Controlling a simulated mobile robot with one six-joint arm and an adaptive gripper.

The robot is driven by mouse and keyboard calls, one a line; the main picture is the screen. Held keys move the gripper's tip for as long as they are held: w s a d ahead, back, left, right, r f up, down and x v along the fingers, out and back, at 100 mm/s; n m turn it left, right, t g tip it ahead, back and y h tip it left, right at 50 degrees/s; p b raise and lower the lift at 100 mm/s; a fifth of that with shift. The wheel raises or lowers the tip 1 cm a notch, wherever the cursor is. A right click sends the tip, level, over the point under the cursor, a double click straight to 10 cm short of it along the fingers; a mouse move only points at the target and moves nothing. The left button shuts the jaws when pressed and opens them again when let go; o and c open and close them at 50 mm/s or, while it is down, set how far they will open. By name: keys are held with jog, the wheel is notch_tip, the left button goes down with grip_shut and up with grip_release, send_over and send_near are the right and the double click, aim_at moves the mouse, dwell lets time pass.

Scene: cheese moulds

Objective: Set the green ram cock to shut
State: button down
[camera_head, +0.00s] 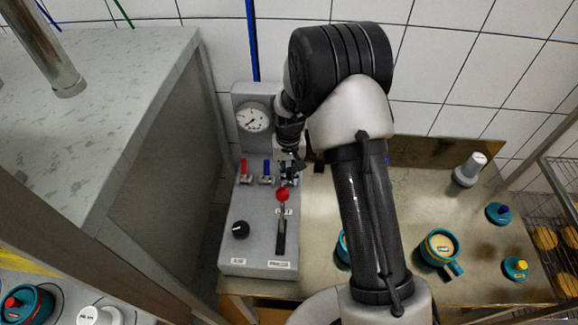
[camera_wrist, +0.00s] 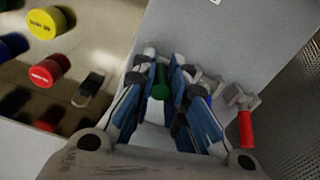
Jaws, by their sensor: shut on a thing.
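The green ram cock (camera_wrist: 162,82) shows its green handle between the blue-padded fingers of my gripper (camera_wrist: 160,76) in the wrist view. My gripper (camera_head: 288,165) is shut on that handle. In the head view my gripper is at the upper right of the grey control panel (camera_head: 258,215), and it mostly hides the green cock, so its exact angle is hard to tell. To its left on the panel are the blue cock (camera_head: 266,167) and the red cock (camera_head: 244,167). In the wrist view the red cock (camera_wrist: 245,127) is to the right, clear of the fingers.
Close below the cocks is a red-balled lever (camera_head: 283,194). A black knob (camera_head: 240,230) and a gauge (camera_head: 253,117) are also on the panel. A grey-topped counter (camera_head: 100,110) rises at left. Teal moulds (camera_head: 439,248) stand on the bench at right, beside my arm.

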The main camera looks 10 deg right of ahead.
jog(key=shift+w+g+p, duration=0.2)
jog(key=shift+g+p, duration=0.25)
jog(key=shift+g, duration=0.05)
jog(key=shift+d+g+y, duration=0.1)
jog(key=shift+g+y, duration=0.2)
jog(key=c, duration=1.6)
grip_release()
jog(key=shift+w, duration=0.1)
jog(key=shift+o, duration=0.2)
notch_tip(320, 180, up, 12)
jog(key=w, duration=0.1)
jog(key=shift+d, duration=0.15)
jog(key=shift+w, duration=0.1)
